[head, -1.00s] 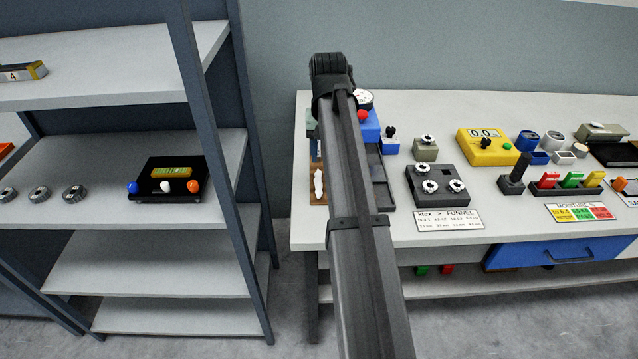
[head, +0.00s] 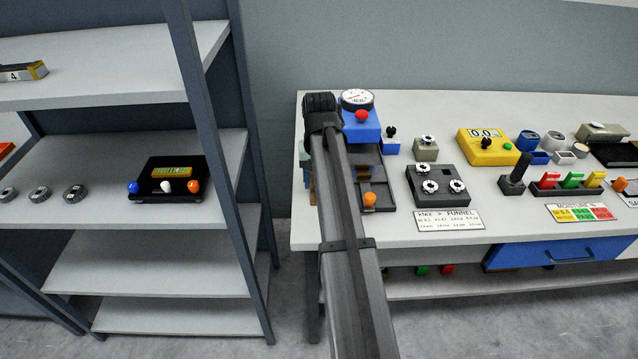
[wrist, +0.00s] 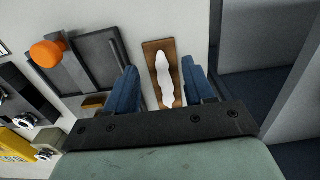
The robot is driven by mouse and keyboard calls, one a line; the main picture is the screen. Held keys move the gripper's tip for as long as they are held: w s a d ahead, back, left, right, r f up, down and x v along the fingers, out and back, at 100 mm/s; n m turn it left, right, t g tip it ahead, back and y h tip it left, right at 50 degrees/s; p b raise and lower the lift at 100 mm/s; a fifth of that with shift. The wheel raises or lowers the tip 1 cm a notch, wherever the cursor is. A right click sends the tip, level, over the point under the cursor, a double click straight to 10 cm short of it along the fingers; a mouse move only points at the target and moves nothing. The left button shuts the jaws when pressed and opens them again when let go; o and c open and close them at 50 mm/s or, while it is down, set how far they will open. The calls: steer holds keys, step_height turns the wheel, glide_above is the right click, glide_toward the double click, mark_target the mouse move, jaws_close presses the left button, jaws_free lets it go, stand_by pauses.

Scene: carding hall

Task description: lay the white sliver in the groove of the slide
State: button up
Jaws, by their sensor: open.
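The white sliver (wrist: 165,80) lies lengthwise on a brown wooden board (wrist: 152,50) in the wrist view. My gripper (wrist: 158,78) is open, its two blue fingers on either side of the sliver with gaps between. I cannot tell its height above the board. In the head view my arm hides the sliver; a blue finger (head: 306,178) shows beside the arm. The dark slide (head: 376,190) with an orange knob (head: 370,199) stands just right of my arm. In the wrist view the slide (wrist: 100,55) lies left of my gripper; I cannot make out its groove clearly.
A blue block with a round dial (head: 357,98) stands behind the slide. A dark box with white knobs (head: 437,184) and a yellow meter (head: 487,147) are farther right on the table (head: 455,105). A shelf rack (head: 248,120) stands left of the table, with a gap between.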

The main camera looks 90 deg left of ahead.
steer(key=shift+f, duration=2.4)
steer(key=shift+c, duration=0.3)
jaws_close()
